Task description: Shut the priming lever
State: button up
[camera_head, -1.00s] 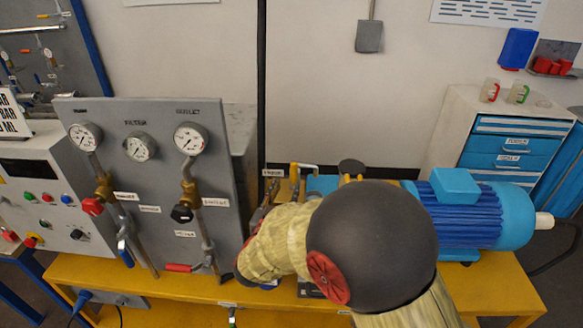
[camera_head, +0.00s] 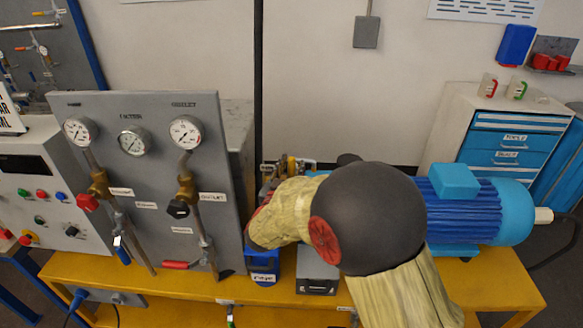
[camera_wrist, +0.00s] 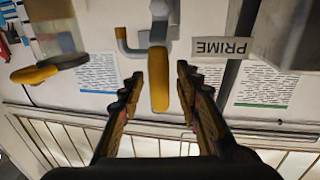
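The priming lever (camera_wrist: 159,80) has a yellow handle and shows in the wrist view near a "PRIME" label (camera_wrist: 222,47). Its handle lies between the two dark fingers of my gripper (camera_wrist: 160,74), with a visible gap on both sides. The gripper is open. The lever's grey upper end reaches the top edge of the picture, next to a bent grey pipe piece with a yellow end. In the head view my own arm hides the gripper and most of the pump area, and I cannot make out the lever there.
A second yellow handle (camera_wrist: 35,73) is at left in the wrist view. In the head view, a gauge panel (camera_head: 140,180) stands left of my arm and a blue motor (camera_head: 465,210) right, both on a yellow bench (camera_head: 180,285). A grey box (camera_head: 317,272) sits in front.

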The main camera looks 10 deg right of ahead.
jog(key=shift+c, duration=0.8)
grip_shut()
